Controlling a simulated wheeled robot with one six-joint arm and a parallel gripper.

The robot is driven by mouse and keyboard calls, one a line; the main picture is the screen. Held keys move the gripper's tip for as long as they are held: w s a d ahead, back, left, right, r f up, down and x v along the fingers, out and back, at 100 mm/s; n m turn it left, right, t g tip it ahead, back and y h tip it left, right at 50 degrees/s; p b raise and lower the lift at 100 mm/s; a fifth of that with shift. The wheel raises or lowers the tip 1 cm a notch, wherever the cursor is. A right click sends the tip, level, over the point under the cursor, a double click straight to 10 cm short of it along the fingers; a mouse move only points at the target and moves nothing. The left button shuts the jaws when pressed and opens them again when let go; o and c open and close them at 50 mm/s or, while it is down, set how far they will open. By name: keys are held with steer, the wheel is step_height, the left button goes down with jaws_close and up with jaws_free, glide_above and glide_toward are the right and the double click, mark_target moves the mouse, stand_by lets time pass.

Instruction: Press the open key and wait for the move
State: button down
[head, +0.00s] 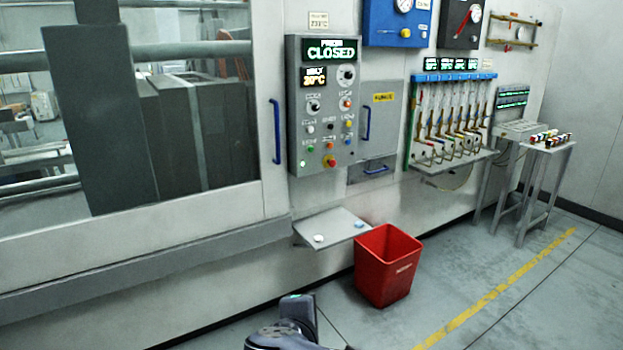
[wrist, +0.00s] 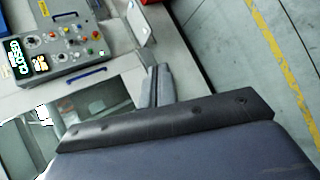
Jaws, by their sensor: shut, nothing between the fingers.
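The grey control panel (head: 322,150) is on the machine's front, right of the big window. Its upper display (head: 331,50) reads "CLOSED" in green, and a smaller display (head: 314,77) below shows a temperature in amber. Several small coloured keys and knobs sit under them; their labels are too small to read, so I cannot tell which is the open key. The panel also shows tilted in the wrist view (wrist: 62,62). My gripper (wrist: 154,72) is shut and empty, apart from the panel. In the head view my arm shows low at the bottom, well below the panel.
A small grey shelf (head: 333,227) juts out under the panel. A red bin (head: 386,265) stands on the floor beside it. Blue handles (head: 276,131) stick out beside the panel. A rack of tubes (head: 452,115) and a small table (head: 547,147) are further right. The floor at right is clear.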

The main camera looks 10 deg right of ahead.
steer(key=w+a+r+n+t+y, duration=0.1)
steer(key=a+r+n+t+y, duration=0.1)
steer(key=a, duration=0.7)
steer(key=w+a+r+n+t+y, duration=0.1)
steer(key=a+r+n+t+y, duration=0.2)
steer(key=a+r+n, duration=0.2)
steer(key=a+n, duration=0.2)
steer(key=a, duration=0.1)
steer(key=shift+w+a+y, duration=0.3)
steer(key=shift+a, duration=0.1)
steer(key=shift+d+r, duration=0.1)
